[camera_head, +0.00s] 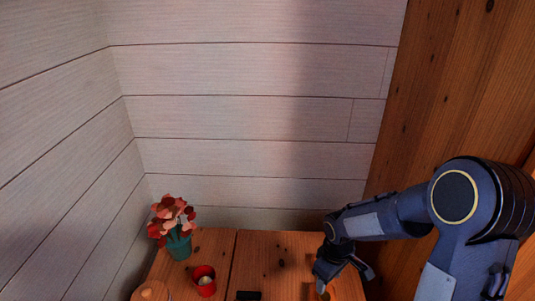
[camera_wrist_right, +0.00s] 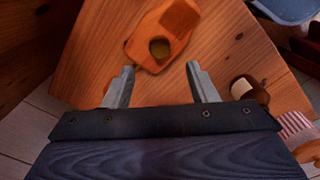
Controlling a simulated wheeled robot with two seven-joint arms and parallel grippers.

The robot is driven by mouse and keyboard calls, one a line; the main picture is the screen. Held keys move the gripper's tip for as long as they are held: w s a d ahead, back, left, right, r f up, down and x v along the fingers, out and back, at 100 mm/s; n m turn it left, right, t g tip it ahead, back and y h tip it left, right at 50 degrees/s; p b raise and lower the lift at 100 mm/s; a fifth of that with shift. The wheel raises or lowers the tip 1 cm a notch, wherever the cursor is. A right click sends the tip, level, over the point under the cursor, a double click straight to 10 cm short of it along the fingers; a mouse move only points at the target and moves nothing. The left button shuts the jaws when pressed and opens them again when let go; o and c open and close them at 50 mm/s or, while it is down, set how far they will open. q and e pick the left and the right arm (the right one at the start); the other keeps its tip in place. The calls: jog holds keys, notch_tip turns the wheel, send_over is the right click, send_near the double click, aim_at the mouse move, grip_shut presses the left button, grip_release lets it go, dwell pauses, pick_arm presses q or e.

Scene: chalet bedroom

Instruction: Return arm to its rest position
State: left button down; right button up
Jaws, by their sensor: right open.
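My right arm comes in from the right in the head view. My right gripper (camera_head: 342,272) hangs at its end over the right part of the wooden table (camera_head: 272,260). In the right wrist view the two fingers of the right gripper (camera_wrist_right: 165,84) are apart, with nothing between them. An orange object (camera_wrist_right: 165,32) with a dark round opening lies on the wood beyond the fingertips, apart from them. A small orange piece (camera_head: 320,291) shows by the gripper in the head view. My left gripper is in neither view.
A teal vase with red flowers (camera_head: 178,243), a red cup (camera_head: 204,281), a round wooden item (camera_head: 151,291) and a black object (camera_head: 249,296) stand on the table's left and middle. A brown-and-white item (camera_wrist_right: 250,90) lies right of the fingers. White plank walls (camera_head: 250,120) close the back.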

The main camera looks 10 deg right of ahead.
jog(key=s+a+r+m+t+y, duration=0.2)
jog(key=s+r+m+t, duration=0.15)
jog(key=s+r, duration=0.5)
jog(key=s+a+r+m+t+y, duration=0.2)
jog(key=s+r+m, duration=0.3)
jog(key=s+r, duration=0.35)
notch_tip(320, 180, up, 18)
jog(key=p, duration=1.8)
jog(key=shift+a+n, duration=0.15)
jog(key=shift+n, duration=0.2)
